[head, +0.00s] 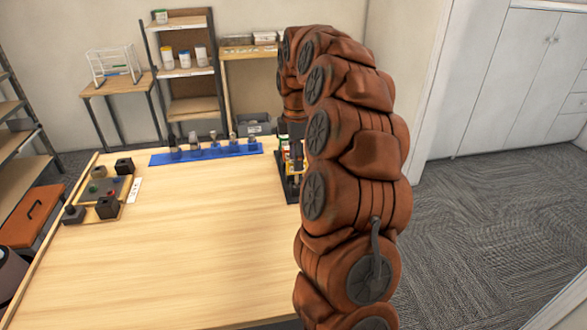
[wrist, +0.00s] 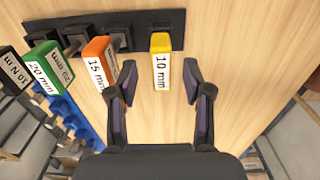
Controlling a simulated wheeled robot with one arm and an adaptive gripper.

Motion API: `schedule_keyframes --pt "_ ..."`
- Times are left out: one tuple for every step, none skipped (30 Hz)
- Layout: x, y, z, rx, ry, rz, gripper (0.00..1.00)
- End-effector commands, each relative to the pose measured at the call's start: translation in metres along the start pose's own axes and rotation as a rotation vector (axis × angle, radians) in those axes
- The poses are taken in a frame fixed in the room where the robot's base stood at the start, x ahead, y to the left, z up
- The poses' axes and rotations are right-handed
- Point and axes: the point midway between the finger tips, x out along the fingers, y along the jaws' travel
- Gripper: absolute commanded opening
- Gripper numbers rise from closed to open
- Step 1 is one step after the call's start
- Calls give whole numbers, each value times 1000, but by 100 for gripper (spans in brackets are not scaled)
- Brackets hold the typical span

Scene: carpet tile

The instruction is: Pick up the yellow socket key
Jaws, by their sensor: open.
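The yellow socket key (wrist: 160,45), labelled 10 mm, is at the upper middle of the wrist view, at the dark rack (wrist: 205,28). My gripper (wrist: 159,68) is open, with one finger on each side of the yellow key's labelled end. Clear gaps show between the fingers and the key, and I see no contact. How deep the key lies between the fingers is hard to tell.
An orange key (wrist: 98,62) labelled 15 mm stands just left of my left finger. A green key (wrist: 45,68) labelled 20 mm and a black tool (wrist: 12,68) are farther left. A blue holder (head: 205,155) lies along the table's back edge. The middle of the table (head: 190,240) is clear.

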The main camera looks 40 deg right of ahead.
Motion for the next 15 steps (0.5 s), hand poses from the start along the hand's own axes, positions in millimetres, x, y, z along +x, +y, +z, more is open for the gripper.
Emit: schedule_keyframes --pt "5 0 0 0 0 -2 50" --pt "8 0 1 0 0 0 50" --pt "11 0 0 0 0 1 50" --pt "14 0 0 0 0 1 50" --pt "16 0 0 0 0 0 50" --pt "18 0 0 0 0 0 50" --pt "19 0 0 -1 0 1 50" --pt "20 0 0 -1 0 1 50" --pt "20 0 0 -1 0 2 50" --pt "20 0 0 -1 0 2 50" --pt "20 0 0 -1 0 2 50" --pt "20 1 0 -1 0 2 50" --pt "20 1 0 -1 0 3 50" --pt "20 1 0 -1 0 2 48" --pt "20 1 0 -1 0 3 44"
